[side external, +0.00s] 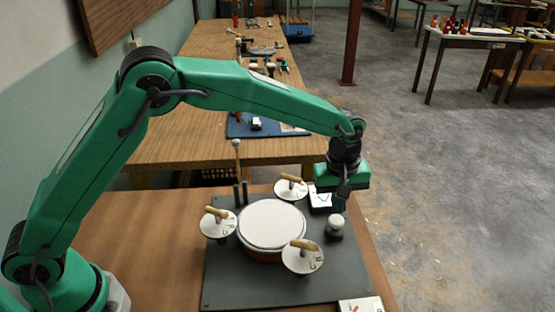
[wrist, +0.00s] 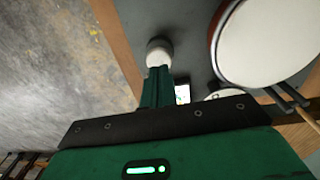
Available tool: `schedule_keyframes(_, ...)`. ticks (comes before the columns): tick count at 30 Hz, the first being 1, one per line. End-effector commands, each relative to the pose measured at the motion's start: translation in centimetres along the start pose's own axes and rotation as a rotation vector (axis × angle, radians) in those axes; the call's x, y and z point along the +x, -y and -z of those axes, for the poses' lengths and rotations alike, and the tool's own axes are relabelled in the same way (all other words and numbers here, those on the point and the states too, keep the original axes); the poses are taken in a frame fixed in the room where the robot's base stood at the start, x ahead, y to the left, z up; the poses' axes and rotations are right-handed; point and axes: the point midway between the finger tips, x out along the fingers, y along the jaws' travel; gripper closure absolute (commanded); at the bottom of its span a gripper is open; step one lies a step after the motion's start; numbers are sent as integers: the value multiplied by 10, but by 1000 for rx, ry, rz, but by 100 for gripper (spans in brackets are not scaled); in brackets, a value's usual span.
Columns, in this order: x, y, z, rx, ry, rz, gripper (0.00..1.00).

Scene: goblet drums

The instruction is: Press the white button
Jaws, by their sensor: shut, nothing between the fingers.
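The white button (side external: 336,221) is a small white dome on a dark round base, standing on the right side of the dark grey board (side external: 222,290). It also shows at the top middle of the wrist view (wrist: 158,45). My gripper (side external: 338,207) is shut and empty, pointing down just above the button in the side view. In the wrist view its fingertips (wrist: 158,70) overlap the button's lower edge. I cannot tell whether they touch it.
A round drum with a white head (side external: 272,224) stands left of the button. Several white discs with wooden handles (side external: 303,257) surround it. A card (side external: 360,304) lies at the front right edge.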

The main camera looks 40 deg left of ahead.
Motion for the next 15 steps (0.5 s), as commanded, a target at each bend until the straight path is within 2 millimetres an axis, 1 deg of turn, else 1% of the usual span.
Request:
schedule_keyframes(1, 7, 1, 0, 0, 1, 4, 100)
schedule_keyframes(3, 13, 0, 0, 0, 1, 2, 100)
schedule_keyframes(6, 20, 0, 0, 0, 1, 2, 100)
schedule_keyframes(10, 24, 0, 0, 0, 0, 1, 100)
schedule_keyframes(15, 24, 0, 0, 0, 0, 0, 100)
